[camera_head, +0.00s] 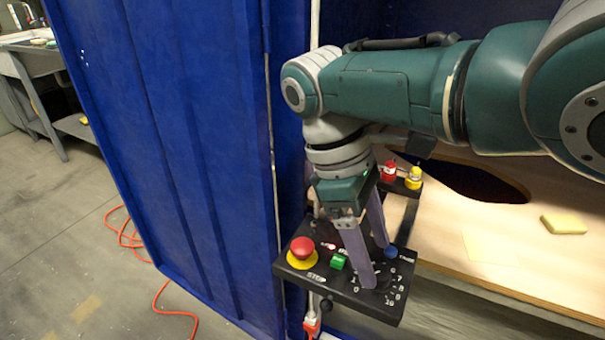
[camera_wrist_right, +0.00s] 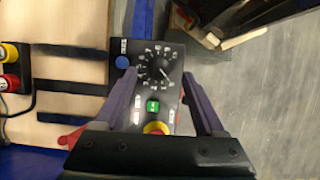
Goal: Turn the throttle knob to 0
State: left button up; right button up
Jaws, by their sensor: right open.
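The black control box (camera_head: 335,292) carries a numbered dial with the throttle knob. In the right wrist view the dark knob (camera_wrist_right: 159,72) sits in the middle of the ring of numbers. My right gripper (camera_head: 376,266) is open and points down over the dial. In the wrist view its two fingers (camera_wrist_right: 157,77) stand apart, one on each side of the dial. I cannot tell how far above the knob the tips are. In the head view a finger hides most of the knob. I cannot read its setting surely. My left gripper is not in view.
The box also has a red stop button (camera_head: 302,247) on yellow, a green switch (camera_head: 338,262) and a blue button (camera_head: 391,252). Red (camera_head: 388,171) and yellow (camera_head: 414,178) buttons stand behind. A blue wall (camera_head: 180,150) is left; a wooden table (camera_head: 470,250) with a yellow sponge (camera_head: 563,224) is right.

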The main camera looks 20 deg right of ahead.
jog(key=v, duration=0.6)
jog(key=shift+a+r+p, duration=0.2)
jog(key=shift+r+p, duration=0.15)
jog(key=shift+w, duration=0.1)
